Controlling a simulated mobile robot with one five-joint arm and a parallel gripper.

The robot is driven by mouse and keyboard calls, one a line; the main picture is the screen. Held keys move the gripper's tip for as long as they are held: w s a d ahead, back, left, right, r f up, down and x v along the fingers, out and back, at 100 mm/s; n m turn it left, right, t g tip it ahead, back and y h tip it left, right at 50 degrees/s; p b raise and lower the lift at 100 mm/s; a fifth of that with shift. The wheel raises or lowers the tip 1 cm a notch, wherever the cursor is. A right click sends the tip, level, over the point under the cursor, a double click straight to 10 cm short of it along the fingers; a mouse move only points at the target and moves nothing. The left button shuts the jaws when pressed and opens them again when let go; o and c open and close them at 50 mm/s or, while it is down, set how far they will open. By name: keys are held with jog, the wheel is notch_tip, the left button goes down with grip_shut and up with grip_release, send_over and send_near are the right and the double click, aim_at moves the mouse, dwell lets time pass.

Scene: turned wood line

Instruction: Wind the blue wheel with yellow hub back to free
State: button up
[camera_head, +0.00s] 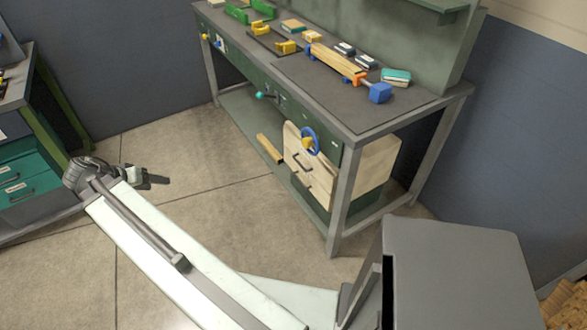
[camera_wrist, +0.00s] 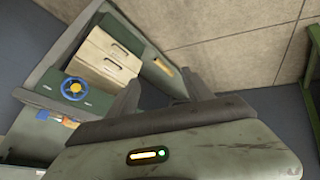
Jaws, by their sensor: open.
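The blue wheel with yellow hub (camera_head: 309,140) is mounted on the front of the green workbench near its right corner post. It also shows at the left of the wrist view (camera_wrist: 76,89); its yellow hub is visible there. My gripper (camera_head: 158,177) is out over the floor to the left of the bench, well apart from the wheel. In the wrist view its two fingers (camera_wrist: 161,90) are spread with nothing between them. Whether the wheel is turned to any mark cannot be told.
A pale wooden drawer unit (camera_head: 318,165) stands under the wheel on the bench's lower shelf. A teal-knobbed crank (camera_head: 266,96) is farther left on the bench front. Clamps and blocks lie on the bench top (camera_head: 400,112). The floor (camera_head: 215,195) between gripper and bench is clear.

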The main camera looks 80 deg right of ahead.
jog(key=s+d+f+m+g+h+b, duration=0.1)
jog(key=s+d+f+m+g+b, duration=0.15)
jog(key=s+d+b, duration=0.35)
jog(key=s+d+f+m+g+h+b, duration=0.15)
jog(key=s+d+f+m, duration=0.25)
jog(key=d, duration=0.4)
jog(key=m+g+h+b, duration=0.2)
jog(key=m+g+b, duration=0.5)
jog(key=m+b, duration=0.65)
send_near(304, 144)
jog(key=n+b, duration=0.1)
jog(key=b, duration=0.1)
jog(key=shift+n, duration=0.3)
jog(key=x, duration=0.8)
jog(key=shift+s, duration=0.2)
grip_shut()
